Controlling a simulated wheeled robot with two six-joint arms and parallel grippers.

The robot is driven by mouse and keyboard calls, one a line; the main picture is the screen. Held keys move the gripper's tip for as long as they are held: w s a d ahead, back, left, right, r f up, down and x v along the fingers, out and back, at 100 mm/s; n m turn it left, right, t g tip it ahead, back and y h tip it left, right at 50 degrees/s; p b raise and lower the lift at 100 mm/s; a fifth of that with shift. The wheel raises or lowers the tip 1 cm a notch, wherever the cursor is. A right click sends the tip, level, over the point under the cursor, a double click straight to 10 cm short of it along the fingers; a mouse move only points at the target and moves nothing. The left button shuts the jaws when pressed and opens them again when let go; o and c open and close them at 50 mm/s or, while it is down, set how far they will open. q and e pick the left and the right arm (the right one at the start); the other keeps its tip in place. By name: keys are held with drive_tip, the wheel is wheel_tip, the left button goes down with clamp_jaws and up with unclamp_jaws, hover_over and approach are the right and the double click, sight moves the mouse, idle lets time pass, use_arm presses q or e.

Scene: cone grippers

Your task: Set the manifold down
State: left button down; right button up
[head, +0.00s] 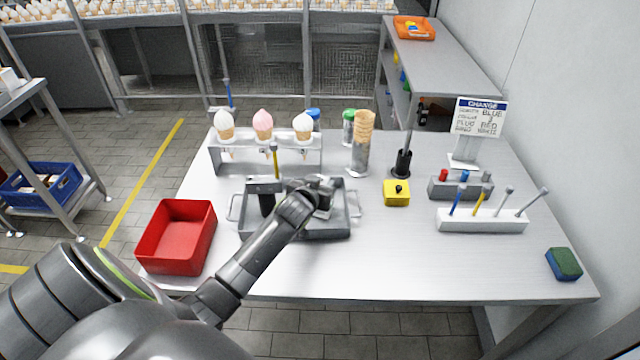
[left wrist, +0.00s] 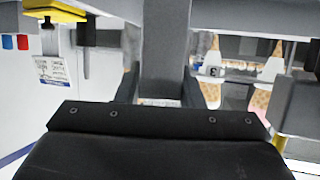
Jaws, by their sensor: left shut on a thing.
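The manifold (head: 263,187) is a dark grey piece with a black cylinder below its left part and a yellow post rising behind it. It is over the grey metal tray (head: 343,228) near the middle of the table. My left gripper (head: 318,190) reaches in from the lower left and is shut on it. In the left wrist view, a grey stem of the manifold (left wrist: 166,45) stands between the dark fingers. The arm hides part of the manifold and tray, and I cannot tell whether they touch. My right gripper is not in view.
A red bin (head: 180,238) is left of the tray. A rack (head: 230,160) with three topped cones stands behind it. A yellow block (head: 397,193), a white tool holder (head: 482,221) and a sponge (head: 564,263) are at right.

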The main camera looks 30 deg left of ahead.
use_arm(q)
drive_tip(key=shift+f, duration=0.15)
drive_tip(key=shift+f, duration=0.2)
drive_tip(key=c, duration=1)
unclamp_jaws()
drive_tip(key=shift+o, duration=0.2)
drive_tip(key=shift+r, duration=0.1)
drive_tip(key=shift+r, duration=0.15)
drive_tip(key=shift+s+d+r, duration=0.1)
drive_tip(key=shift+s+d, duration=0.05)
drive_tip(key=shift+s, duration=0.4)
drive_tip(key=v, duration=1.1)
drive_tip(key=shift+b, duration=0.35)
drive_tip(key=shift+w, duration=0.1)
